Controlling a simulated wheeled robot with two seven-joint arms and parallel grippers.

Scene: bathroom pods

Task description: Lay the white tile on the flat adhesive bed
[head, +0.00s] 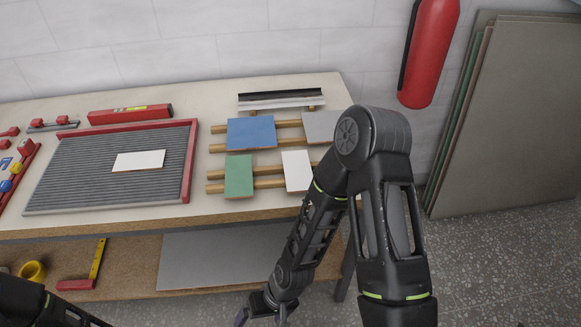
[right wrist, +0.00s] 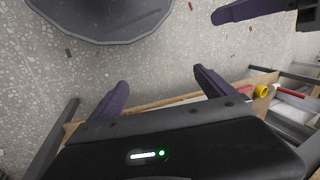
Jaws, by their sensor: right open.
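A white tile (head: 138,160) lies flat on the grey ridged adhesive bed (head: 75,175), right of its middle and towards the back. A second, whiter tile (head: 297,168) rests on wooden strips at the right, partly close behind my right arm. My right gripper (right wrist: 160,78) is open and empty, low in front of the bench; in the head view only its edge shows at the bottom. One purple finger of my left gripper (right wrist: 240,10) shows at the top right of the right wrist view; its other finger is out of frame.
Blue (head: 251,132), green (head: 239,176) and grey (head: 319,126) tiles lie on the strips. A red level (head: 130,114) lies behind the bed, whose back and right edges have red rails (head: 189,160). A lower shelf (head: 130,262) holds tools. A red extinguisher (head: 430,55) hangs right.

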